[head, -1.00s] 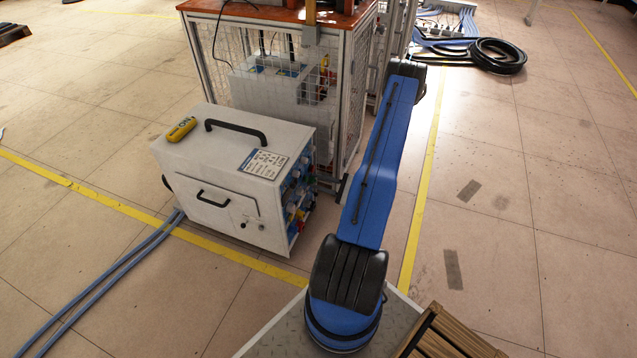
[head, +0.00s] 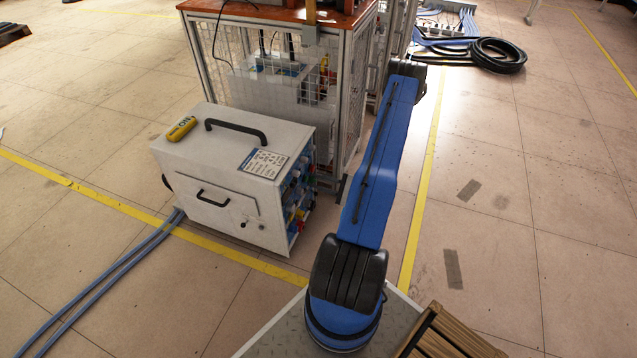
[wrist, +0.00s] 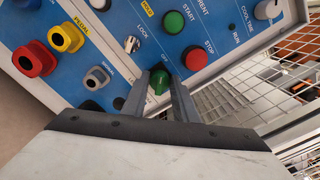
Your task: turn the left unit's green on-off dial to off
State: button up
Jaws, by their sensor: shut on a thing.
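In the wrist view, the green on-off dial (wrist: 159,82) sits on a blue control panel, with a small "OFF" label just above it. My gripper (wrist: 161,88) is at the panel with one finger on each side of the dial, shut on it. The dial's exact pointer direction is hard to tell because the fingers partly hide it. In the head view my blue arm stretches away from me and its far end hides the gripper. The dial is not visible there.
Close to the dial are a green start button (wrist: 174,22), a red stop button (wrist: 195,58), a key lock (wrist: 131,44) and coloured connectors. Wire mesh lies to the right. In the head view a white cabinet (head: 215,165) stands left of my arm, before a mesh-walled frame (head: 250,70).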

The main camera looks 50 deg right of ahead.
jog(key=o, duration=1)
jog(key=v, duration=1.7)
jog(key=shift+s, duration=0.2)
jog(key=shift+d+f, duration=0.1)
